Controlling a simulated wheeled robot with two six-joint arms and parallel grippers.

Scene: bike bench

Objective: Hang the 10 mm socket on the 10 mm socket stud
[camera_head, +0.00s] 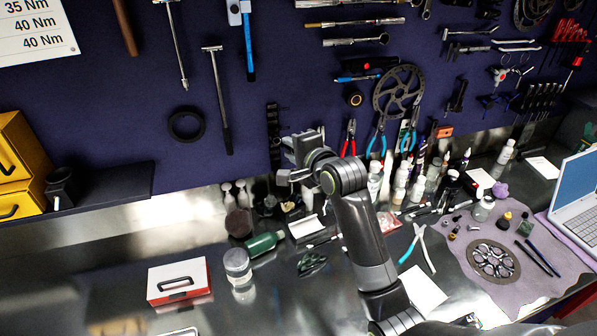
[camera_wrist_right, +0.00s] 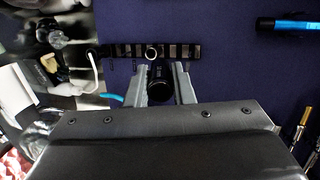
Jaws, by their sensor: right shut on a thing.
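My right gripper (camera_head: 287,162) is raised in front of the dark blue wall panel, close to a dark vertical socket rail (camera_head: 272,125). In the right wrist view, its two grey fingers (camera_wrist_right: 161,84) are shut on a dark cylindrical socket (camera_wrist_right: 159,79). The rail (camera_wrist_right: 180,51) runs across just beyond the socket. A bright ring-shaped end (camera_wrist_right: 152,53) shows on the rail or just in front of it; I cannot tell which. Size marks on the socket and rail are too small to read. My left gripper is not in view.
Pliers (camera_head: 377,139) and a brake disc (camera_head: 398,91) hang right of my arm. Bottles (camera_head: 400,187) crowd the bench below. A green bottle (camera_head: 263,243) lies beside a lidded jar (camera_head: 238,264). The panel left of the rail is mostly bare below a hanging T-handle tool (camera_head: 219,103).

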